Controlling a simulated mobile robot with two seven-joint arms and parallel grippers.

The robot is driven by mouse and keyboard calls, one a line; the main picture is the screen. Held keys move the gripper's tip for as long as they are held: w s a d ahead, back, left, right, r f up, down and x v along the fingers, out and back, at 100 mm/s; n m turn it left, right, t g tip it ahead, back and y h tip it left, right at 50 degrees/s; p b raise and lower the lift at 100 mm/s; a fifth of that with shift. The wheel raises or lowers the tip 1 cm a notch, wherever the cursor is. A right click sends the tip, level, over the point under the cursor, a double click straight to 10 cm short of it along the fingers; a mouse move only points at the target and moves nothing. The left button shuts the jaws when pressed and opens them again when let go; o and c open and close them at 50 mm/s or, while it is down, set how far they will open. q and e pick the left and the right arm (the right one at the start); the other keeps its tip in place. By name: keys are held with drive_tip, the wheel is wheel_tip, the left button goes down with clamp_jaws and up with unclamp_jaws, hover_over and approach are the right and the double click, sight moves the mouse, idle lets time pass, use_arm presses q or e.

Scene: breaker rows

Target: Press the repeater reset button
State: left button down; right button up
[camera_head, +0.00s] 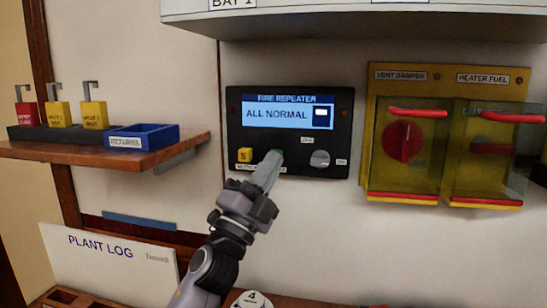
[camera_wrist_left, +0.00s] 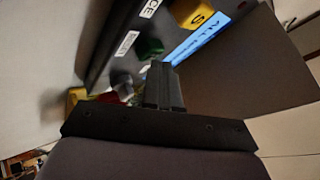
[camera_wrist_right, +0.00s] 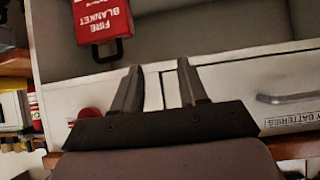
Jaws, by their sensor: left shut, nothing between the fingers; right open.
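The fire repeater panel (camera_head: 240,120) is dark, on the wall, with a lit screen (camera_head: 288,114) reading "ALL NORMAL". Below the screen sit a yellow button (camera_head: 244,155) marked S, a green button (camera_head: 277,153) and a round grey knob (camera_head: 320,159). My left gripper (camera_head: 270,162) is shut and empty, its tips at the green button and partly covering it. In the left wrist view the green button (camera_wrist_left: 150,47) shows just beyond the fingertips (camera_wrist_left: 160,70); whether they touch is unclear. My right gripper (camera_wrist_right: 159,68) is open and empty, outside the head view.
A yellow box (camera_head: 448,72) with clear covers over a red knob and another control is to the right. In the right wrist view, a red fire blanket pack (camera_wrist_right: 102,17) lies ahead.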

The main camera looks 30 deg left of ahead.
use_arm(q)
drive_tip(key=s+d+p, duration=0.1)
drive_tip(key=s, duration=0.5)
drive_tip(key=shift+d, duration=0.25)
idle(1.0)
